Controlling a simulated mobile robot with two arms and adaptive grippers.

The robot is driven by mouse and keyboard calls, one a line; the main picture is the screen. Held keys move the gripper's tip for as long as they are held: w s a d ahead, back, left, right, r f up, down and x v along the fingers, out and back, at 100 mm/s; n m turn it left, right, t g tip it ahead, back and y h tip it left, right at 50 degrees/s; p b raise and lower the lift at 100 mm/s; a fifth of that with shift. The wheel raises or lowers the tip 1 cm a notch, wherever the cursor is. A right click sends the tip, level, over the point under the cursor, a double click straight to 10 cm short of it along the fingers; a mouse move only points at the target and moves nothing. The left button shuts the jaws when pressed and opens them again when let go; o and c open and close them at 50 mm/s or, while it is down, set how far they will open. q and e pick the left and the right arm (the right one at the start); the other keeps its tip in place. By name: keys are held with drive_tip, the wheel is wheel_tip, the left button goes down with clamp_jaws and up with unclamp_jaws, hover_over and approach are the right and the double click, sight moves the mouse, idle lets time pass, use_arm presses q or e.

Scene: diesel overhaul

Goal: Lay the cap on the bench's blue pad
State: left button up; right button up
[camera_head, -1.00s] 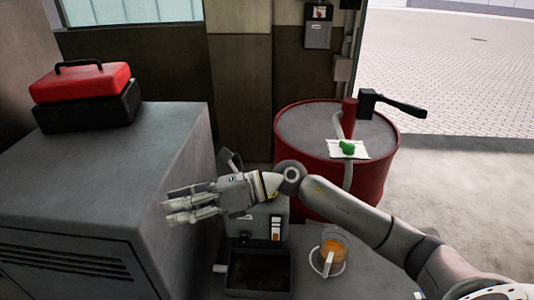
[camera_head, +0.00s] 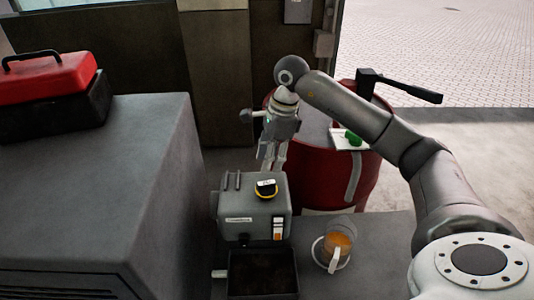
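A round black cap with a yellow rim and a pale label (camera_head: 266,188) sits on top of the grey engine block (camera_head: 248,219). My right gripper (camera_head: 271,166) points down just above and behind the block in the picture, near the cap, and seems clear of it. Its fingers look apart with nothing between them. My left gripper is not in view. No blue pad shows in this view.
A dark tray (camera_head: 262,275) and an orange-filled jug (camera_head: 338,244) stand before and beside the engine. A red drum (camera_head: 367,190) behind holds a green item (camera_head: 353,138) and a black-handled pump (camera_head: 405,88). A grey cabinet (camera_head: 110,185) with a red toolbox (camera_head: 45,72) stands left.

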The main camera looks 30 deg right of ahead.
sight(268, 182)
drive_tip(key=f, duration=0.1)
drive_tip(key=f+b, duration=0.1)
drive_tip(key=shift+w+f, duration=0.2)
drive_tip(key=shift+f, duration=0.1)
wheel_tip(268, 182, down, 4)
drive_tip(key=b, duration=0.3)
drive_tip(key=shift+w+f, duration=0.1)
drive_tip(key=shift+f+b, duration=0.3)
drive_tip(key=shift+b, duration=0.1)
drive_tip(key=shift+f+b, duration=0.3)
drive_tip(key=shift+f, duration=0.1)
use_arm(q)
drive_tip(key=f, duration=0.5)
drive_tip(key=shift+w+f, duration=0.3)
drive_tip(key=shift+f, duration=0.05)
use_arm(e)
clamp_jaws()
